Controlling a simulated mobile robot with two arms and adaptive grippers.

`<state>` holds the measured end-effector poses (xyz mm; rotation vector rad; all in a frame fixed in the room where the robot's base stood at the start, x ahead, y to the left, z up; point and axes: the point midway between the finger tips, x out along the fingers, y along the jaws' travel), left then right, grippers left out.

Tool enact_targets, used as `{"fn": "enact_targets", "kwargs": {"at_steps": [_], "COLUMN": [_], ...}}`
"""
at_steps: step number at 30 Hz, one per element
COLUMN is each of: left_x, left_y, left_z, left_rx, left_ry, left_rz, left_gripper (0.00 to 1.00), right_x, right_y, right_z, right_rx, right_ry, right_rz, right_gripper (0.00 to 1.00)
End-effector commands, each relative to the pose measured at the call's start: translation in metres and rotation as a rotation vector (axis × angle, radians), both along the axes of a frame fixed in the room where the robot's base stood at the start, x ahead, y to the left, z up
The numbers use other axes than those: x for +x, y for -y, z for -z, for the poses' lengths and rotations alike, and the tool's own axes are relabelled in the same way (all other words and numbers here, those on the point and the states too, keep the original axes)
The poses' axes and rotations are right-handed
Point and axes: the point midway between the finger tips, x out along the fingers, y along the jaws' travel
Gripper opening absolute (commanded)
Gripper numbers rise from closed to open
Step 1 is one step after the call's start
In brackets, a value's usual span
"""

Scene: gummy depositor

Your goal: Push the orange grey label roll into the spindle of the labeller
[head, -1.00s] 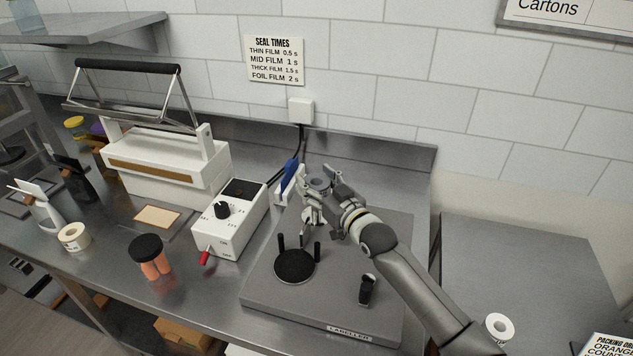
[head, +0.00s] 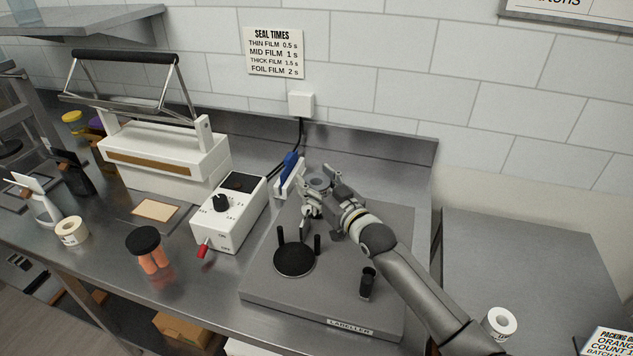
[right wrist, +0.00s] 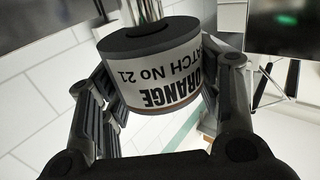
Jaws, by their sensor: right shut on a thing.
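My right gripper (head: 320,187) is shut on the orange grey label roll, seen as a grey ring (head: 319,184) in the head view. The right wrist view shows the roll (right wrist: 155,75) between both fingers, its white label reading "ORANGE" and "BATCH No 21" upside down. Its end face and core are dark. The gripper holds it above the back part of the grey labeller (head: 265,297). My arm and gripper cover part of the labeller, and I cannot make out the spindle or whether the roll touches it. My left gripper is not in view.
A black disc (head: 294,260) with upright posts and a short black post (head: 367,283) stand on the labeller. A white control box (head: 228,215) and a blue-handled item (head: 289,165) are to its left. White rolls (head: 71,231) (head: 501,322) lie at far left and lower right.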

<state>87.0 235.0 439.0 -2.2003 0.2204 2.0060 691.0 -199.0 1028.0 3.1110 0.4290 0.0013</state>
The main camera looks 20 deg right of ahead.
Motion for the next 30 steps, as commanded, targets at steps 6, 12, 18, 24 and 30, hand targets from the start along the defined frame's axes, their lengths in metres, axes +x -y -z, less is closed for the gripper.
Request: {"fn": "enact_targets", "kwargs": {"at_steps": [6,12,18,24,30], "left_x": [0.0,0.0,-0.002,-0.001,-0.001], "left_y": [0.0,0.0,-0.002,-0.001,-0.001], "left_z": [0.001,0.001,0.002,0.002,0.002], "left_rx": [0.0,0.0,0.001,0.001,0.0], "left_ry": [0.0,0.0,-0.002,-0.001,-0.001], "left_rz": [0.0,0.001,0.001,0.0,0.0], "left_gripper": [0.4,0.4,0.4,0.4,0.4], "right_x": [0.0,-0.001,-0.002,-0.021,-0.051], "right_y": [0.0,0.0,0.0,0.005,0.014], "right_z": [0.005,0.006,0.008,0.01,0.008], "right_rx": [-0.002,-0.001,-0.003,-0.003,-0.005], "right_ry": [-0.006,-0.009,-0.013,-0.016,-0.013], "right_rz": [0.0,0.0,0.0,0.0,0.0], "right_gripper": [0.76,0.83,0.83,0.83,0.83]}}
